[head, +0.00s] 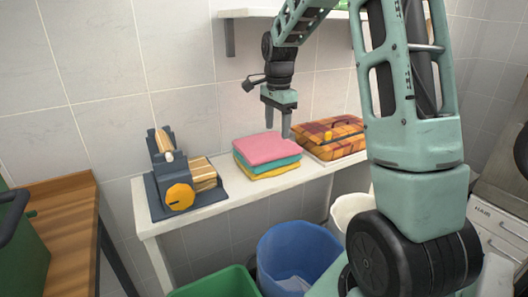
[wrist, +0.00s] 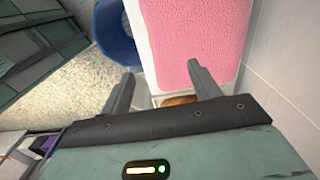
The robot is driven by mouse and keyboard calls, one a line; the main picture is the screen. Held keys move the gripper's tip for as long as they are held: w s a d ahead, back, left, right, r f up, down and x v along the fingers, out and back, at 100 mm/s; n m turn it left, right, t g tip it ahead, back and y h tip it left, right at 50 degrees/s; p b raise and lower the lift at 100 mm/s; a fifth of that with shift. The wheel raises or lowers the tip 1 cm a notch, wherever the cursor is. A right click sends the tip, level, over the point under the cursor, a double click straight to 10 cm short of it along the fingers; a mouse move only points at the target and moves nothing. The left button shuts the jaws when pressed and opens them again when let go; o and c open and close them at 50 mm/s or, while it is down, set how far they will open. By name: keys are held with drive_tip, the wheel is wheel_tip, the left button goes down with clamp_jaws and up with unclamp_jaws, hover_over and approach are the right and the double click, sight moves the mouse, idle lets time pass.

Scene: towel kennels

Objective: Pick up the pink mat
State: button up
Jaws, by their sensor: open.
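The pink mat (head: 266,148) is a folded cloth lying flat on top of a stack, above a teal one (head: 268,162) and a yellow one (head: 270,172), on a white shelf. In the wrist view the pink mat (wrist: 200,35) fills the upper middle, beyond my fingertips. My gripper (head: 279,118) points down at the back right of the stack, seemingly above it. In the wrist view my gripper (wrist: 158,76) has its fingers apart with nothing held between them. I cannot tell the exact height of the fingertips over the mat.
An orange plaid item (head: 331,136) lies right of the stack on the white shelf (head: 212,207). A dark device with an orange knob (head: 179,194) stands to the left. The tiled wall is close behind. A blue bin (head: 298,250) and a green bin (head: 225,283) stand below.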

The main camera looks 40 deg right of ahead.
sight(281, 150)
drive_tip(key=shift+s+d+f+m, duration=0.1)
drive_tip(key=shift+d+f+m, duration=0.2)
drive_tip(key=shift+d, duration=0.35)
drive_tip(key=shift+d+f, duration=0.15)
drive_tip(key=shift+f, duration=0.2)
drive_tip(key=shift+d+f, duration=0.1)
drive_tip(key=shift+f, duration=3)
drive_tip(key=c, duration=1.1)
